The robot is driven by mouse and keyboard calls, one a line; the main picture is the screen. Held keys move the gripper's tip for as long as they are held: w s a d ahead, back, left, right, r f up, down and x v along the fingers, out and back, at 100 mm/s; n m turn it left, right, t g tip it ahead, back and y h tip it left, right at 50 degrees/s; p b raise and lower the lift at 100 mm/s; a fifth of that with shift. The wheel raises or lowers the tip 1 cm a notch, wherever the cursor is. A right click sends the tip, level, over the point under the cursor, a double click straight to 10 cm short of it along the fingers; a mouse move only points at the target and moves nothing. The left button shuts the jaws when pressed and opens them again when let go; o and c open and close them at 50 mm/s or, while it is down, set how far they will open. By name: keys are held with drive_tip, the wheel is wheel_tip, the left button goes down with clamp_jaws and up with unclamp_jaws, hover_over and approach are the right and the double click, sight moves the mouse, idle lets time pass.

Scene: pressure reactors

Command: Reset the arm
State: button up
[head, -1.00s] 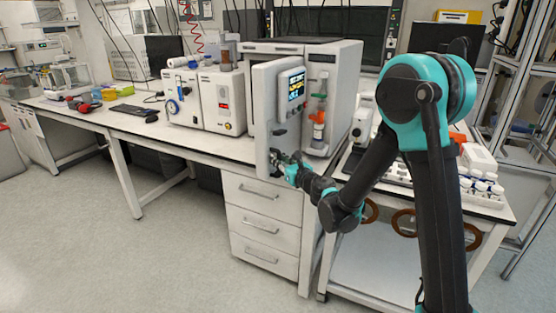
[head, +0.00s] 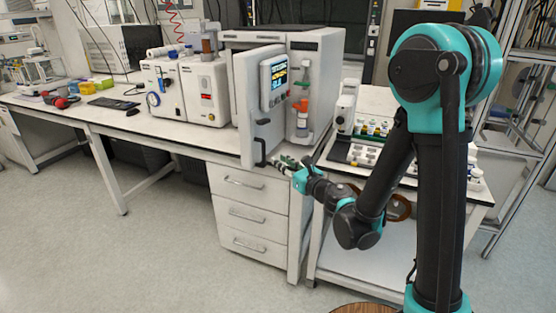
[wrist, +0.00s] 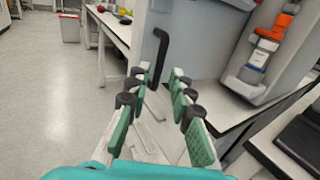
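My gripper (head: 284,163) is in front of the white pressure reactor (head: 318,85) on the bench. The reactor's door (head: 259,104), with a lit display and a black handle (head: 260,152), stands swung outward. In the wrist view my gripper (wrist: 157,92) has its green-padded fingers spread apart with nothing between them. The black handle (wrist: 156,57) shows just beyond the fingertips, and the fingers look clear of it. My arm reaches in from the right in the head view.
Two white instruments (head: 187,88) stand left of the reactor. A side table (head: 350,180) at right holds a tray of vials (head: 372,135). White drawers (head: 250,214) stand below the bench. The floor (head: 60,240) at left is clear.

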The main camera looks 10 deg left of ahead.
drive_tip(key=w+d+r+m+t+h, duration=0.1)
drive_tip(key=w+d+m+t+h, duration=0.1)
drive_tip(key=d+m+h, duration=0.4)
drive_tip(key=w+d+r+m+t+h, duration=0.1)
drive_tip(key=w+d+m, duration=0.1)
drive_tip(key=d+m, duration=0.6)
drive_tip(key=w+d+r+m+t+h, duration=0.1)
drive_tip(key=w+d+m+t+h, duration=0.2)
drive_tip(key=d+m, duration=0.45)
drive_tip(key=s+d+f+m+g+h, duration=0.2)
drive_tip(key=d+m+h, duration=0.15)
drive_tip(key=d, duration=0.25)
drive_tip(key=s+d+f+m+g+h, duration=0.1)
drive_tip(key=d+f+m+h, duration=0.1)
drive_tip(key=d+m, duration=0.25)
drive_tip(key=s+d+f+m+g+h, duration=0.1)
drive_tip(key=s+d+f+m+g, duration=0.3)
drive_tip(key=s+d+f+m, duration=0.3)
drive_tip(key=s+a+f+m+g+y, duration=0.1)
drive_tip(key=s+f+m+g, duration=0.5)
drive_tip(key=s, duration=0.9)
drive_tip(key=m+y, duration=0.1)
drive_tip(key=m, duration=0.2)
drive_tip(key=shift+m, duration=0.35)
